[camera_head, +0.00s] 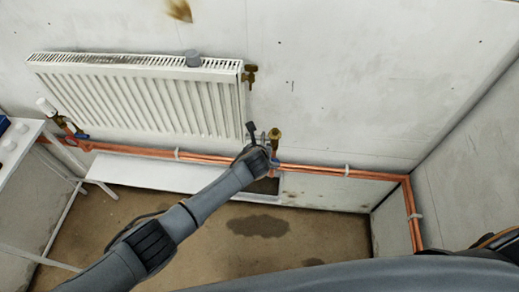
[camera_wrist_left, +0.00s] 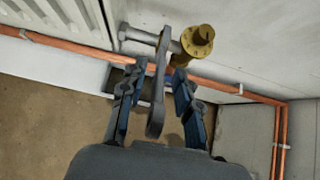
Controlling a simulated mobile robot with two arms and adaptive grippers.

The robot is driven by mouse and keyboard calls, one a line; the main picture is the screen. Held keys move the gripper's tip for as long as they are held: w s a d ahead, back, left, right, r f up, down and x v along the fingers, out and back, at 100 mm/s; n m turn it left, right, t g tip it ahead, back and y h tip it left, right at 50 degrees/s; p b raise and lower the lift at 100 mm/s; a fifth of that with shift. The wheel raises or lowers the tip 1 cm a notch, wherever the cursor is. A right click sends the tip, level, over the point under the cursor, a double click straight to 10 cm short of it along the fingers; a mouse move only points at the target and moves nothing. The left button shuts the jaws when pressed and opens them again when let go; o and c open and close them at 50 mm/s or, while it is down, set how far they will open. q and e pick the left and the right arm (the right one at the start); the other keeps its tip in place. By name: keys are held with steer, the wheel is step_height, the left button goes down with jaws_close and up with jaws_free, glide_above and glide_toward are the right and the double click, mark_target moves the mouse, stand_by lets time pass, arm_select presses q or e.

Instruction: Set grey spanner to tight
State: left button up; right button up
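The grey spanner (camera_wrist_left: 156,95) shows in the left wrist view. Its head is up by the brass valve (camera_wrist_left: 197,40) and a grey pipe piece (camera_wrist_left: 137,36), and its handle runs down towards my palm. My left gripper (camera_wrist_left: 157,80) is open, with one finger on each side of the handle and gaps showing between. In the head view my left gripper (camera_head: 262,143) is just below the brass valve (camera_head: 274,135), right of the radiator, and hides most of the spanner there. My right gripper is not in view.
Copper pipes (camera_head: 320,170) run along the wall below. A white bench (camera_head: 20,145) stands at the left. The floor has a dark wet patch (camera_head: 258,226).

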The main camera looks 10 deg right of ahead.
arm_select(q)
steer(key=v, duration=1.1)
steer(key=shift+s+r, duration=0.25)
steer(key=shift+a, duration=0.15)
